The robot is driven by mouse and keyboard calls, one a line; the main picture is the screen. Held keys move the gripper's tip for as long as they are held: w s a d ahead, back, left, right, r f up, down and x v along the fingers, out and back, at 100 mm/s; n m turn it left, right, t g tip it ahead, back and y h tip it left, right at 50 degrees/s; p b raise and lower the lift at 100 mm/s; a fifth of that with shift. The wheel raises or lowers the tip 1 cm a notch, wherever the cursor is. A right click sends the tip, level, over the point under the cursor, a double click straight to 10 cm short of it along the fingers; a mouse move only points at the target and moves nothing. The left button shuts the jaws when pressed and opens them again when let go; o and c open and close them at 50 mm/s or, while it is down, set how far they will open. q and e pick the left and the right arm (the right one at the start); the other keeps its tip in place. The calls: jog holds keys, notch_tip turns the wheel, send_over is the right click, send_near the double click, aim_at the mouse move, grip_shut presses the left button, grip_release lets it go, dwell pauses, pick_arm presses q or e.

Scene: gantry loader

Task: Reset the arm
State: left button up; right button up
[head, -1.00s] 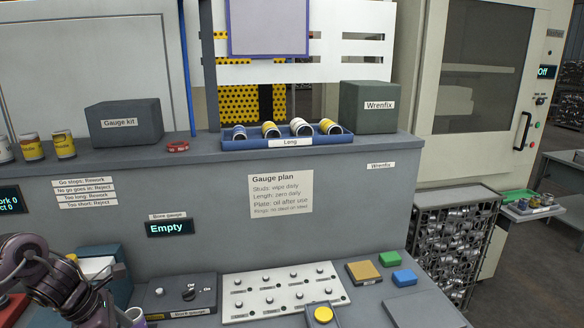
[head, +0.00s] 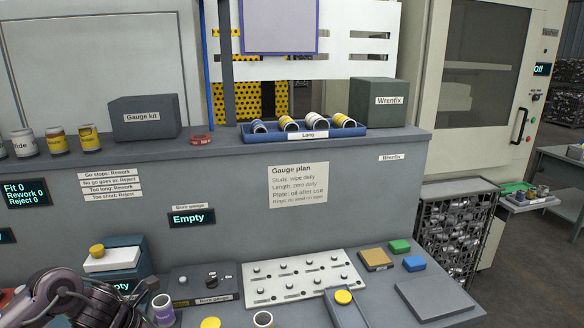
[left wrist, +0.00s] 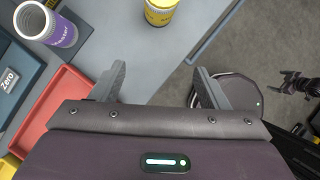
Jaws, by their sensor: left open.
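My left arm (head: 75,300) shows in the head view at the bottom left corner, over the left front of the bench; its fingertips are not clear there. In the left wrist view my left gripper (left wrist: 160,82) is open, with nothing between its two grey fingers. Below it are the bench's grey edge and the floor. A yellow cup (left wrist: 160,11) stands ahead of the fingers, apart from them. A purple-and-white cup (left wrist: 46,24) stands to the upper left, also apart. My right gripper is in neither view.
A red tray (left wrist: 55,104) lies close left of the left fingers. In the head view, the bore gauge block (head: 205,288), a white knobbed plate (head: 300,276) and loose cups (head: 163,308) occupy the bench front. A blue tray (head: 308,135) of cups sits on the ledge.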

pick_arm(q)
jog(key=s+d+f+n+t, duration=0.1)
jog(key=s+d+n+t, duration=0.1)
jog(key=d+n, duration=0.65)
jog(key=s+d+f+n+t, duration=0.1)
jog(key=s+d+n+t, duration=0.15)
jog(key=d+n, duration=0.65)
jog(key=s+a+f+n+g+y, duration=0.1)
jog(key=s+a+n+g+y, duration=0.3)
jog(key=s+n, duration=0.6)
jog(key=s+a+f+n+g, duration=0.1)
jog(key=s+a+n, duration=0.5)
jog(key=n, duration=0.9)
notch_tip(320, 180, down, 29)
jog(key=s+g, duration=0.2)
jog(key=s+a+f, duration=0.2)
jog(key=s+f, duration=1.7)
jog(key=s, duration=0.1)
jog(key=shift+s+a+f+m+g+b, duration=0.2)
jog(key=shift+a+m+g+b, duration=0.15)
jog(key=shift+m+b, duration=0.1)
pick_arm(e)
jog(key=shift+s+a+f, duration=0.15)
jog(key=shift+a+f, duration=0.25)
